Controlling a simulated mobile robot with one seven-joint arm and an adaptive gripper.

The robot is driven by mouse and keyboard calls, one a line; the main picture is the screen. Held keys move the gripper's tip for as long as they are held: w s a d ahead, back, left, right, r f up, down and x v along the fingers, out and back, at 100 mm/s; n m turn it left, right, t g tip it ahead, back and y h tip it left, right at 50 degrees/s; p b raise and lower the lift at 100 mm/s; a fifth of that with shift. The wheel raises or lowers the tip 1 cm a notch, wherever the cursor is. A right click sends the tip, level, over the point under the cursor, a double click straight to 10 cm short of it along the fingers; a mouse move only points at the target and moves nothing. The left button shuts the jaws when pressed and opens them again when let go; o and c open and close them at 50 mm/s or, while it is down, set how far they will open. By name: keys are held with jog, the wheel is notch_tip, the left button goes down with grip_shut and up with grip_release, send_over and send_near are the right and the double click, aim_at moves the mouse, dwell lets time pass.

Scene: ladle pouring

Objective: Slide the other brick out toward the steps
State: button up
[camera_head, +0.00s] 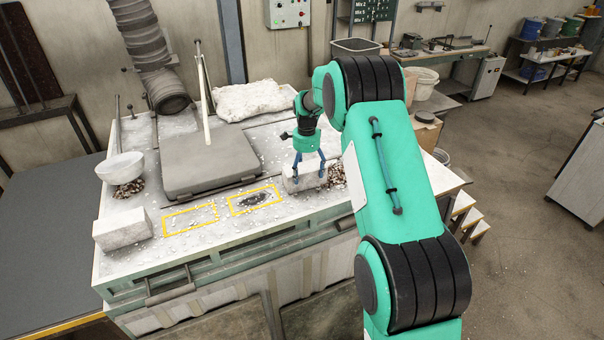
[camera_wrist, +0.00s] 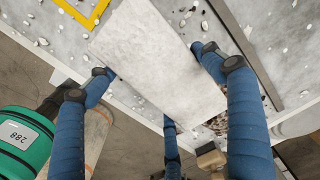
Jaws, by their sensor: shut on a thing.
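A pale whitish brick (camera_head: 307,183) is between the blue fingers of my gripper (camera_head: 309,174), near the front right of the white worktop. My gripper is shut on it, with fingers on opposite sides. In the wrist view the brick (camera_wrist: 152,58) is a long pale block across the middle, with fingers on its left and right. I cannot tell whether it touches the worktop. A second pale brick (camera_head: 122,229) sits at the worktop's front left corner, apart from my gripper. The steps (camera_head: 466,212) are at the right of the worktop, partly hidden by my arm.
Two yellow outlined rectangles (camera_head: 190,218) mark the worktop between the bricks; the right one holds a dark patch (camera_head: 254,199). A grey lidded block (camera_head: 205,162) lies behind. A white bowl (camera_head: 121,168) stands at the left. Pale crumbs and brown rubble (camera_head: 337,176) lie around the held brick.

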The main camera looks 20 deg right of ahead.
jog(key=shift+d, duration=0.2)
jog(key=o, duration=1.9)
jog(key=shift+f, duration=0.1)
jog(key=shift+o, duration=0.2)
notch_tip(320, 180, up, 12)
